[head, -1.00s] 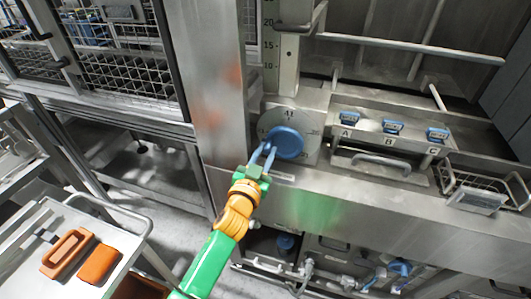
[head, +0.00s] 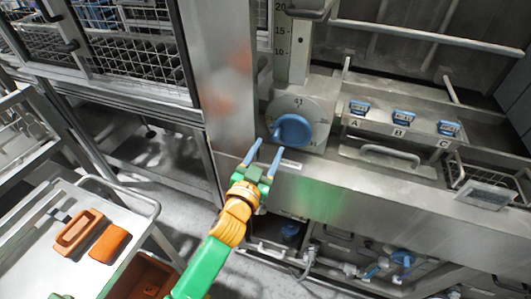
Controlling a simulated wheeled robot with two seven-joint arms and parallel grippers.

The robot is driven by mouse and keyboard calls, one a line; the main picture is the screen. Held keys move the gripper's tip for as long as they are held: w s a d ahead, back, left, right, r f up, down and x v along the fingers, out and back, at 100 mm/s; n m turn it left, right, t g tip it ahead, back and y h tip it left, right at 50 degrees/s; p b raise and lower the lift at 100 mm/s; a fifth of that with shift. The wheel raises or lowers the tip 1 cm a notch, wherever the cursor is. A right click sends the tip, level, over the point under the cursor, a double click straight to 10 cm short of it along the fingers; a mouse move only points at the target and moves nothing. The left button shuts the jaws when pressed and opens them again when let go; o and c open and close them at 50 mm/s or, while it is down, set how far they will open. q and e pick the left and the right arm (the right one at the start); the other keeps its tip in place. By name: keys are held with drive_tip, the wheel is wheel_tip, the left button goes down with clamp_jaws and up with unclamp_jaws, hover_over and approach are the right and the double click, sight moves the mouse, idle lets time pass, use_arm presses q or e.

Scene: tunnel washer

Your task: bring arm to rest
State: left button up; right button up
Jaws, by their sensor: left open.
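My left gripper (head: 265,157) is open and empty, with its two blue fingers spread. It is below and left of the blue dial knob (head: 292,131), apart from it in the picture, in front of the washer's steel front. The green and orange left arm comes up from the bottom of the head view. The knob sits on a round marked dial plate (head: 312,108). My right gripper is not in the head view.
A steel trolley (head: 140,197) at lower left holds an orange tray and an orange block (head: 108,244). A lettered panel with blue caps (head: 403,117) and a wire basket (head: 487,190) are at right. Floor shows between trolley and washer.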

use_arm(q)
drive_tip(key=shift+v, duration=1.25)
drive_tip(key=s+a+f+g+y, duration=0.1)
drive_tip(key=s+a+f+g, duration=0.15)
drive_tip(key=f, duration=0.75)
drive_tip(key=s+a+f+n+g+y, duration=0.1)
drive_tip(key=s+a+f+g, duration=0.2)
drive_tip(key=f, duration=0.6)
drive_tip(key=s+a+f+g+y, duration=0.15)
drive_tip(key=s+f, duration=0.35)
drive_tip(key=f, duration=0.5)
drive_tip(key=s+a+f+n+g, duration=0.1)
drive_tip(key=s+a+f+g, duration=0.2)
drive_tip(key=s, duration=0.7)
drive_tip(key=s+a+f+g+y, duration=0.1)
drive_tip(key=s+a+f+g, duration=0.2)
drive_tip(key=s+f, duration=0.4)
drive_tip(key=s+a+f+n+g+y, duration=0.1)
drive_tip(key=s+a+f+g, duration=0.2)
drive_tip(key=s, duration=0.9)
wheel_tip(320, 180, down, 2)
drive_tip(key=shift+s+a+f+n, duration=0.1)
drive_tip(key=shift+s+a+n, duration=0.15)
drive_tip(key=shift+s+n, duration=0.1)
